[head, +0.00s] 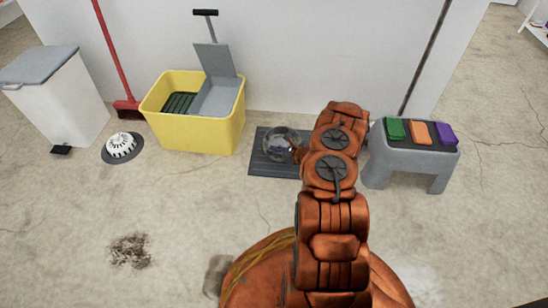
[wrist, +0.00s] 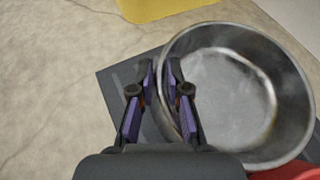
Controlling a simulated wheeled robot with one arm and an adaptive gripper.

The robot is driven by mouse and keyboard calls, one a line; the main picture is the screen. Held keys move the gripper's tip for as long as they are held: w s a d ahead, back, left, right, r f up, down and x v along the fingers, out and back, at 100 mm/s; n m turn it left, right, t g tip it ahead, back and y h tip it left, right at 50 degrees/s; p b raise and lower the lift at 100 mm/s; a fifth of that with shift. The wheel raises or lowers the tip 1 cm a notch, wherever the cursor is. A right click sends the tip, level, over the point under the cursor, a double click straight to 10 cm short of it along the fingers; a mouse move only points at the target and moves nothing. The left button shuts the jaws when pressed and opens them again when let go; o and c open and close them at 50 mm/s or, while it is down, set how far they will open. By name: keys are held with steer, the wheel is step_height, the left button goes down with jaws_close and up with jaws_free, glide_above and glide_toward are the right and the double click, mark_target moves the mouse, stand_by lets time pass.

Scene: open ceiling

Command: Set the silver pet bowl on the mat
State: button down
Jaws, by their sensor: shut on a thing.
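The silver pet bowl (head: 278,145) is over the dark mat (head: 262,168) on the floor in the head view. In the wrist view, the round, shiny, empty bowl (wrist: 235,90) fills the right side, upright or nearly so. The mat's corner (wrist: 115,84) shows to its left. My gripper (wrist: 160,92) is shut on the bowl's near-left rim, with the rim between its purple-padded fingers. In the head view my arm hides the mat's right part. I cannot tell whether the bowl touches the mat or hangs just above it.
A yellow mop bucket (head: 197,131) stands left of the mat. A grey stool (head: 412,160) with coloured blocks is to the right. A white-and-grey bin (head: 60,95), a red broom (head: 127,108) and a white domed object (head: 121,146) are further left. The front-left floor is mostly clear.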

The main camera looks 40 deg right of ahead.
steer(key=shift+w+d, duration=0.15)
steer(key=shift+d, duration=0.05)
step_height(320, 180, down, 4)
steer(key=b, duration=0.2)
steer(key=shift+r+b, duration=0.15)
steer(key=shift+b, duration=0.2)
steer(key=shift+r, duration=0.1)
steer(key=c, duration=1.1)
jaws_free()
steer(key=shift+c, duration=0.2)
